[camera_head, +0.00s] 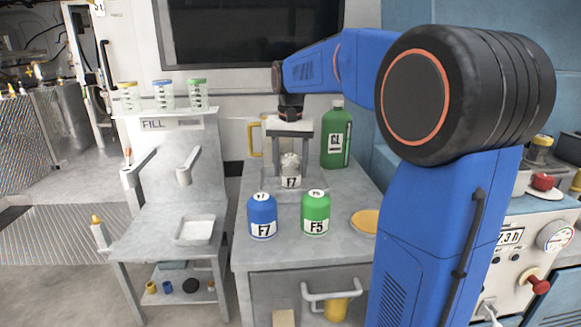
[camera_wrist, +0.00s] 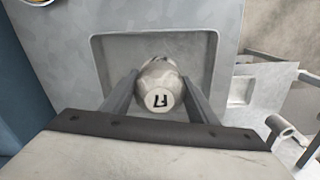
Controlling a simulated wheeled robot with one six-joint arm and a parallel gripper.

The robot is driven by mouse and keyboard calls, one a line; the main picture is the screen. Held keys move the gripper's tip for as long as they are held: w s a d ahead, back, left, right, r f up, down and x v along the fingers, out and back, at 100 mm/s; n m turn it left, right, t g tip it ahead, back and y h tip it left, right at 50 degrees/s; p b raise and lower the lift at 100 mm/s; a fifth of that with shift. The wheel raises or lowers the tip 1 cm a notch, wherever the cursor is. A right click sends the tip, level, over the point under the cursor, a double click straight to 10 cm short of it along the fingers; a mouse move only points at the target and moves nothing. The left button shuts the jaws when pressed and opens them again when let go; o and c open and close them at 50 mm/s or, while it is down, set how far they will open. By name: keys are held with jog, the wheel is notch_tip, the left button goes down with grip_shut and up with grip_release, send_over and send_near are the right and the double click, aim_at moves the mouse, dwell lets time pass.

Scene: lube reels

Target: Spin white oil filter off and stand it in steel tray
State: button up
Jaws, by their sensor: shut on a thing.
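The white oil filter (camera_head: 291,181), marked F7, is between the two fingers of my gripper (camera_head: 290,160) over the grey bench. My gripper points down and is shut on it. In the wrist view the filter (camera_wrist: 159,84) shows between both fingers, above or in a shallow rectangular recess (camera_wrist: 101,62) with a raised rim. I cannot tell whether its base touches the surface. A small pale rectangular tray (camera_head: 179,240) sits empty on the left stand; I cannot tell if it is steel.
A blue F7 canister (camera_head: 262,217) and a green F5 canister (camera_head: 316,213) stand in front of my gripper. A green jug (camera_head: 336,138) stands behind on the right. An amber disc (camera_head: 365,221) lies near my arm. Jars (camera_head: 163,96) line the left stand's shelf.

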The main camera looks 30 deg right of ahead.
jog(key=shift+f, duration=0.45)
dwell(0.3)
jog(key=o, duration=1.4)
jog(key=shift+c, duration=0.2)
notch_tip(320, 180, up, 17)
jog(key=shift+r, duration=0.15)
jog(key=shift+s, duration=0.1)
